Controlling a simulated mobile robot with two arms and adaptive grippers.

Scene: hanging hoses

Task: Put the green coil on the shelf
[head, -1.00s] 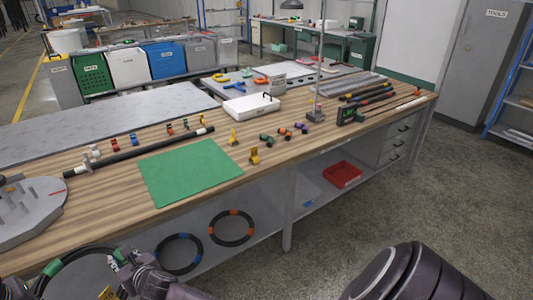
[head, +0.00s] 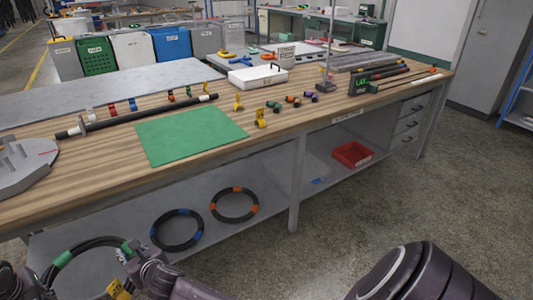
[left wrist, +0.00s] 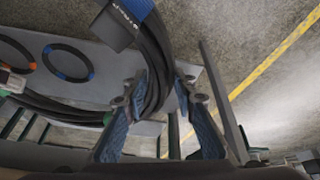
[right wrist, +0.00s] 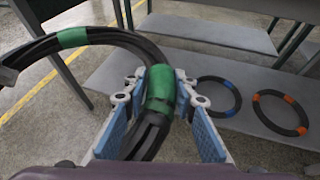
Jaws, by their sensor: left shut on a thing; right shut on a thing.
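The green coil (head: 70,257) is a black hose loop with green bands, at the lower left of the head view. My right gripper (head: 138,262) is shut on it; the right wrist view shows a green band (right wrist: 161,90) between the fingers. My left gripper (left wrist: 160,112) is shut on the black hose in the left wrist view; in the head view it is mostly cut off. The shelf (head: 275,180) is the grey board under the workbench. The coil is in front of the shelf's left part; whether it touches the shelf cannot be told.
A blue-banded coil (head: 177,230) and an orange-banded coil (head: 234,205) lie on the shelf, right of the green coil. A red bin (head: 352,154) stands farther right on it. A table leg (head: 296,185) divides the shelf front. The wooden tabletop (head: 90,180) overhangs the shelf.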

